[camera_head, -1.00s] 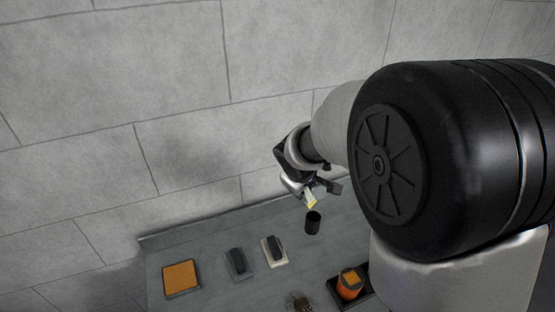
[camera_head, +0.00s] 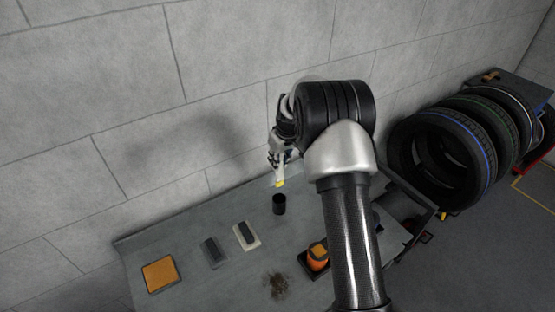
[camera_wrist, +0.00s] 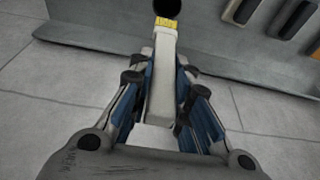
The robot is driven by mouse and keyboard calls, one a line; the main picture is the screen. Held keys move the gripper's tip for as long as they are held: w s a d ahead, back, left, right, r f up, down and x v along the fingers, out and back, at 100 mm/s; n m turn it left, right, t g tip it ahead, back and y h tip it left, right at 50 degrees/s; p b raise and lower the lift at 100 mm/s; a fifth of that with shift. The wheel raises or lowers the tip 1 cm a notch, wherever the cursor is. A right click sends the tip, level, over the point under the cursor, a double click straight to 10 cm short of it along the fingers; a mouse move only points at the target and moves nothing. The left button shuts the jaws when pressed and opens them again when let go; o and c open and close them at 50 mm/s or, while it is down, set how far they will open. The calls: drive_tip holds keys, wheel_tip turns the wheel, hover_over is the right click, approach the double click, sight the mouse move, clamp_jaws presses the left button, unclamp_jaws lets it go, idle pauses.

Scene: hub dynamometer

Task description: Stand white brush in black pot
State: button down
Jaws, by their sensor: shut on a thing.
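My gripper (camera_wrist: 160,105) is shut on the white brush (camera_wrist: 161,75), whose pale body runs forward between the fingers and ends in a yellow tip. In the head view my gripper (camera_head: 277,160) holds the brush (camera_head: 279,183) with the yellow end pointing down. The black pot (camera_head: 279,205) stands upright on the grey bench, just below the yellow tip; the tip appears above the rim, outside the pot. In the wrist view the pot (camera_wrist: 168,7) is cut off by the top edge, just beyond the tip.
On the grey bench (camera_head: 190,232) lie an orange pad (camera_head: 160,274), a dark block (camera_head: 214,252), a dark block on a pale base (camera_head: 246,236), a brown bristly patch (camera_head: 276,286) and an orange container (camera_head: 318,257) in a black tray. Tyres (camera_head: 440,160) stand right. A wall rises behind.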

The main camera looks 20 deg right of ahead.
sight(278, 184)
drive_tip(key=shift+f+b, duration=1.5)
drive_tip(key=shift+f, duration=1.6)
drive_tip(key=shift+f+b, duration=2.25)
drive_tip(key=shift+f, duration=0.6)
drive_tip(key=c, duration=1.4)
unclamp_jaws()
drive_tip(key=v, duration=1.2)
